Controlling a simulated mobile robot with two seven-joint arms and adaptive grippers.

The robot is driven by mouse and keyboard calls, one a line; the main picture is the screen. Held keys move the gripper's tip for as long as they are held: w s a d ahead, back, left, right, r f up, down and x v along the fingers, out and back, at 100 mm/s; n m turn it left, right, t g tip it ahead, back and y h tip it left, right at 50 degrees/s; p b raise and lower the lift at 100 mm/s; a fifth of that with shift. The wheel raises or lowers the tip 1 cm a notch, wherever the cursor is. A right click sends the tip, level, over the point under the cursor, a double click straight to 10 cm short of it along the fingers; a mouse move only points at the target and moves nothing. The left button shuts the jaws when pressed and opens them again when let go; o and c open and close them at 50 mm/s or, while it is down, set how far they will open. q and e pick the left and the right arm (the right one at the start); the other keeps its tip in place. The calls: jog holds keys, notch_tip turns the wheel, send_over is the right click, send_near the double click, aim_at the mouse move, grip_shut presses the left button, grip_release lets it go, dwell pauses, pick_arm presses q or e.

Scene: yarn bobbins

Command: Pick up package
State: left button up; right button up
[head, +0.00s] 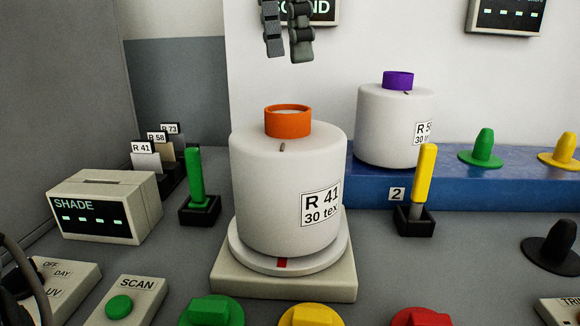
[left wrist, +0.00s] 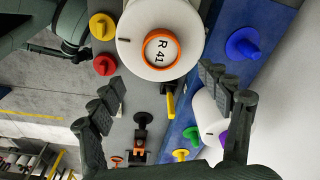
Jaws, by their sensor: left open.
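A large white yarn package (head: 275,190) with an orange tube top and a label "R 41 30 tex" stands upright on a round plate (head: 240,255) on a beige base. In the left wrist view the package (left wrist: 137,50) shows from above at the top, with "R 41" inside its orange ring. My left gripper (head: 289,57) is open and empty above the package, apart from it. In the left wrist view its two fingers (left wrist: 163,77) are spread wide, and the package lies beyond their tips. My right gripper is not seen.
A second white package (head: 385,125) with a purple top stands on a blue shelf (head: 360,187) with green and yellow cones. A green lever (head: 195,180) and a yellow lever (head: 424,175) flank the package. A SHADE box (head: 100,205) is left; coloured knobs (head: 305,314) line the front.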

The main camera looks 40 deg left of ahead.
aim_at(287, 109)
pick_arm(q)
notch_tip(287, 109, down, 6)
jog(key=shift+a+f, duration=0.15)
jog(key=shift+f, duration=0.05)
jog(key=shift+w+f, duration=0.15)
jog(key=shift+f, duration=0.45)
jog(key=shift+c, duration=0.5)
grip_shut()
jog(key=shift+r, duration=0.15)
